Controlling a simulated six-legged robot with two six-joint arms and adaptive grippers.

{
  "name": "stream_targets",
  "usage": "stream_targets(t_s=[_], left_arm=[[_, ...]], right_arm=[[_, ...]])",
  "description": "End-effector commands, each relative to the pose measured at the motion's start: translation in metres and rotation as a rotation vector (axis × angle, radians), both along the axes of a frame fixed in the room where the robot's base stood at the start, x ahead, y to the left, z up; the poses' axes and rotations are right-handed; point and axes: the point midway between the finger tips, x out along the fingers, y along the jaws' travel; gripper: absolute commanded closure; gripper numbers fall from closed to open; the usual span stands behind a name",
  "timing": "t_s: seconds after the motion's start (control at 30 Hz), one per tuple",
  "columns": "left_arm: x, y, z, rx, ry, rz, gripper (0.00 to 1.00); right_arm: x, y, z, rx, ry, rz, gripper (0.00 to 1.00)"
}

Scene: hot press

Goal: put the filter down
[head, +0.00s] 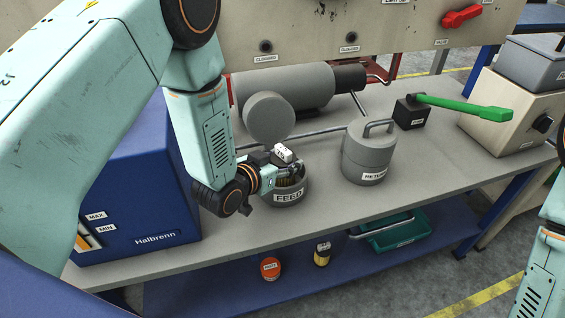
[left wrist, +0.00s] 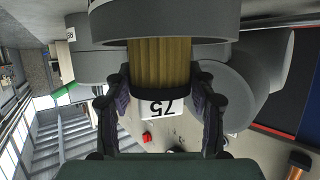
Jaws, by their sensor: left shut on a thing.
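The filter (left wrist: 160,62) has a yellow pleated body and a dark end cap with a white label reading 75. Its label also shows in the head view (head: 283,153). My left gripper (head: 266,175) is shut on the filter's capped end; in the left wrist view, a finger (left wrist: 162,98) lies on either side of the cap. The filter's other end is inside the mouth of the grey FEED housing (head: 290,196). Whether it touches the bottom is hidden. A round grey lid (head: 269,118) stands tilted up behind the housing. My right gripper is out of the picture.
The RETURN housing (head: 368,160), closed with a handled lid, stands to the right. A black block with a green lever (head: 462,106) is behind it. A blue Halbrenn cabinet (head: 135,190) is at left. The shelf below holds an orange-topped can (head: 270,268), another filter (head: 322,254) and a teal tray (head: 398,234).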

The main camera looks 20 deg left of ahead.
Motion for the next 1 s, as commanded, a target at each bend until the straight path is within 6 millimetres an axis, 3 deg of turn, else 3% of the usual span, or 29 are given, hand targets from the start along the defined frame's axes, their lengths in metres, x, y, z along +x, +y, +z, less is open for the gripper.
stream_targets(t_s=[0.27, 0.3, 0.53, 0.87, 1.0], left_arm=[[0.003, 0.001, -0.003, -0.001, -0.003, 0.002, 0.85], [0.003, 0.001, -0.003, 0.000, -0.001, 0.002, 0.41], [0.002, 0.001, -0.003, 0.000, -0.001, 0.002, 0.22], [0.001, 0.001, -0.003, 0.000, 0.000, 0.002, 0.22], [-0.010, 0.005, 0.002, -0.001, 0.002, 0.004, 0.22]], right_arm=[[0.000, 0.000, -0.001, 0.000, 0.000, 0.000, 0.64], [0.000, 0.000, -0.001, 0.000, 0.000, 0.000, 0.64], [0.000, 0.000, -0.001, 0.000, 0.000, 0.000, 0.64], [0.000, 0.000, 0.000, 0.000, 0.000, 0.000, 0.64], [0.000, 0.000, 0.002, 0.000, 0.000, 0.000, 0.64]])
